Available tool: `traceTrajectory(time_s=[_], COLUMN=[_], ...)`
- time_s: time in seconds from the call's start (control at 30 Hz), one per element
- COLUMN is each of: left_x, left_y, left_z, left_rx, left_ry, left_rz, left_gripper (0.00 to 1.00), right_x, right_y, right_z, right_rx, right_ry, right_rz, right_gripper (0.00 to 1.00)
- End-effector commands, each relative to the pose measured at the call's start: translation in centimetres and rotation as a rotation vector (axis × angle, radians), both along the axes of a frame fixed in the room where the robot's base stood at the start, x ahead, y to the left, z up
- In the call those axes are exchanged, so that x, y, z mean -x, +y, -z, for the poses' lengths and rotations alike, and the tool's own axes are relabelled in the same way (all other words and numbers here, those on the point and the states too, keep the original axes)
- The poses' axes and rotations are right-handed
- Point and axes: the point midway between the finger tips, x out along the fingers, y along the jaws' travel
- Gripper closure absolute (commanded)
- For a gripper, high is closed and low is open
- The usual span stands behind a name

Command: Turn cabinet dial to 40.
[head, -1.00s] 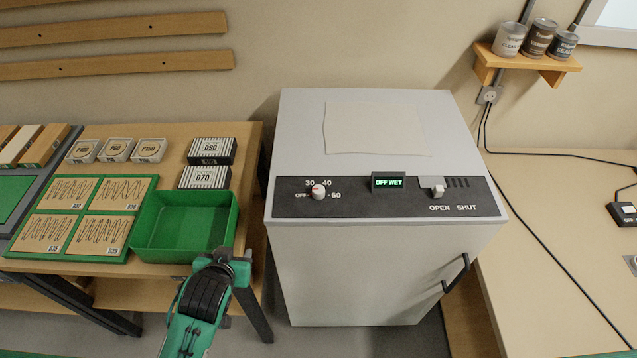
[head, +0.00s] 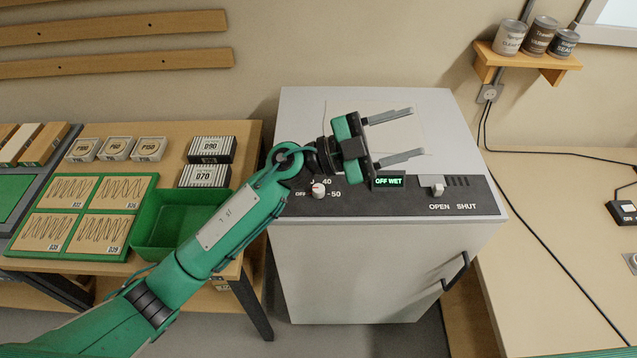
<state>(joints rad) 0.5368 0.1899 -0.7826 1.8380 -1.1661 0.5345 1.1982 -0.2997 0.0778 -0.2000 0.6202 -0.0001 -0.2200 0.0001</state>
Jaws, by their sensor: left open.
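The grey cabinet (head: 350,265) stands in the middle with a black control strip across its top front edge. The white dial (head: 318,190) sits at the left of the strip, among the marks OFF, 40 and 50; my arm partly covers the 30 mark. Its exact pointing is too small to tell. The green display (head: 388,181) reads "OFF WET". My left gripper (head: 408,137) is open and empty over the cabinet top, above and to the right of the dial, fingers pointing right. It appears apart from the dial. My right gripper is not in view.
A white slide switch (head: 438,188) marked OPEN and SHUT sits right of the display. A green bin (head: 150,225) and boxes stand on the left table. A black handle (head: 457,273) sticks out at the cabinet's front right.

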Motion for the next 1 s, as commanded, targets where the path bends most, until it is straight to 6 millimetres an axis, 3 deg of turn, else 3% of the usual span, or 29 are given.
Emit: traceTrajectory(time_s=[0.1, 0.23, 0.37, 0.47, 0.6, 0.73, 0.83, 1.0], left_x=[1.6, 1.9, 0.1, -2.4, -6.2, -8.5, -9.3, -9.5], left_y=[-2.3, -2.6, -0.3, 2.9, 8.0, 11.5, 12.9, 13.4], left_z=[2.2, 6.0, 9.7, 11.6, 12.0, 11.2, 10.7, 11.5], left_rx=[-0.251, -0.580, -0.952, -1.250, -1.603, -1.809, -1.884, -1.908], left_ry=[-0.090, -0.140, -0.146, -0.121, -0.055, 0.005, 0.033, 0.046], left_rz=[0.182, 0.319, 0.371, 0.343, 0.232, 0.122, 0.073, 0.059], left_gripper=[0.50, 0.50, 0.50, 0.50, 0.50, 0.50, 0.50, 0.50], right_x=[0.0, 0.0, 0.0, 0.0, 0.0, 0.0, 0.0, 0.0], right_y=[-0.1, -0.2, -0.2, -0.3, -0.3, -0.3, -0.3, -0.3], right_z=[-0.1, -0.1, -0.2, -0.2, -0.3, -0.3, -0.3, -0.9], right_rx=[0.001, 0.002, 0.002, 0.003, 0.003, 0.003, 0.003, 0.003], right_ry=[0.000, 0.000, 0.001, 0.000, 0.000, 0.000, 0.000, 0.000], right_rz=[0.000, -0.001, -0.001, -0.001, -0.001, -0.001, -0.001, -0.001], right_gripper=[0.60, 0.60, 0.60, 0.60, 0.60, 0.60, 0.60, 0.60])
